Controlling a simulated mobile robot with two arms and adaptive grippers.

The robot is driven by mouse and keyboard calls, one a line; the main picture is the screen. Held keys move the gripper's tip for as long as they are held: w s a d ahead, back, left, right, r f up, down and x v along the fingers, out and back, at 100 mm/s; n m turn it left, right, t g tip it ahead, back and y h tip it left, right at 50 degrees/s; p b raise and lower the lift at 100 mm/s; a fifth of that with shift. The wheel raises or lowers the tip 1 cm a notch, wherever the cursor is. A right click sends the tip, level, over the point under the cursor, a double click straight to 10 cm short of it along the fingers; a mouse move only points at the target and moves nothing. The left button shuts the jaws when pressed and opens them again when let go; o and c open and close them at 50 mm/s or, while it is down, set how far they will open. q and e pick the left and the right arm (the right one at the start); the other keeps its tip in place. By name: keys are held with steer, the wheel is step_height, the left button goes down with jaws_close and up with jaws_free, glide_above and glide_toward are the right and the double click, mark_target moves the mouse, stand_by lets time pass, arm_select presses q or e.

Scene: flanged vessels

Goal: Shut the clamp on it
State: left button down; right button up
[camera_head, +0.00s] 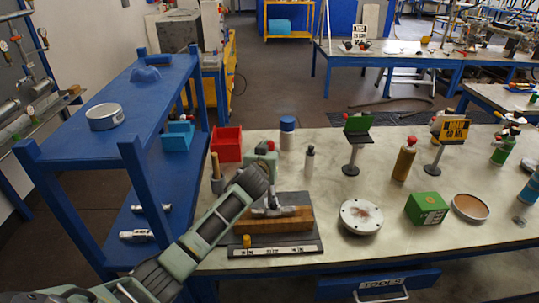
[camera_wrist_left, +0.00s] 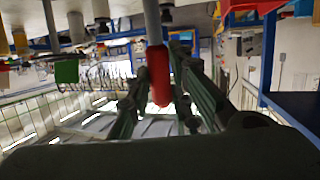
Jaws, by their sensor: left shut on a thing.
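A metal toggle clamp (camera_head: 283,209) sits on a wooden block (camera_head: 262,228), which lies on a dark base plate (camera_head: 300,248) on the table. My left arm comes in from the lower left and passes in front of part of the block. My left gripper (camera_head: 266,155) is above the far side of the block, and a bit of red (camera_head: 271,146) shows at it. In the left wrist view, the fingers of my left gripper (camera_wrist_left: 160,95) are closed around a red handle (camera_wrist_left: 158,68) on a grey rod. The handle's joint with the clamp is hidden. My right gripper is not in view.
A round flanged disc (camera_head: 361,216), a green box (camera_head: 427,208) and a round dish (camera_head: 470,207) stand right of the block. A red bin (camera_head: 227,145) and bottles are behind it. A blue shelf (camera_head: 110,140) stands close on the left.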

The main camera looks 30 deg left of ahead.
arm_select(q)
steer(key=shift+f, duration=0.1)
steer(key=c, duration=1.6)
jaws_free()
steer(key=v, duration=1.2)
steer(key=shift+d, duration=0.1)
